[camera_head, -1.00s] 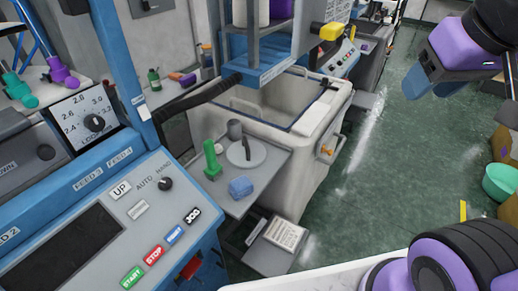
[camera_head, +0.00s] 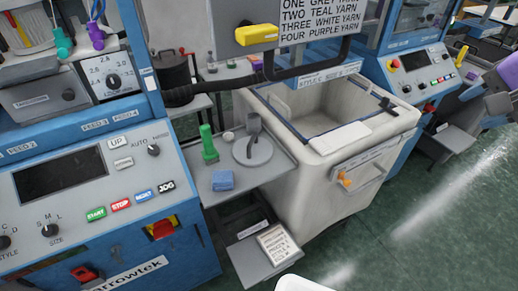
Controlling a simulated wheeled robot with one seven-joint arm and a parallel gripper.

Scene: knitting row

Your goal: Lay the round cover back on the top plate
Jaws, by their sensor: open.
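A round light-grey disc (camera_head: 262,152) lies flat on a small grey side plate (camera_head: 272,174) left of the white bin. It looks like the round cover, though I cannot be sure. My gripper (camera_head: 477,108) shows only in part at the right edge, open, far from the side plate. Nothing shows held in it, but part of it is cut off by the frame.
A green peg-like thing (camera_head: 208,146) and a blue block (camera_head: 222,181) share the side plate. The white bin (camera_head: 330,185) stands right of it, below a dark bar and yellow handle (camera_head: 256,34). A lower shelf holds a printed card (camera_head: 277,245). Floor at the right is clear.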

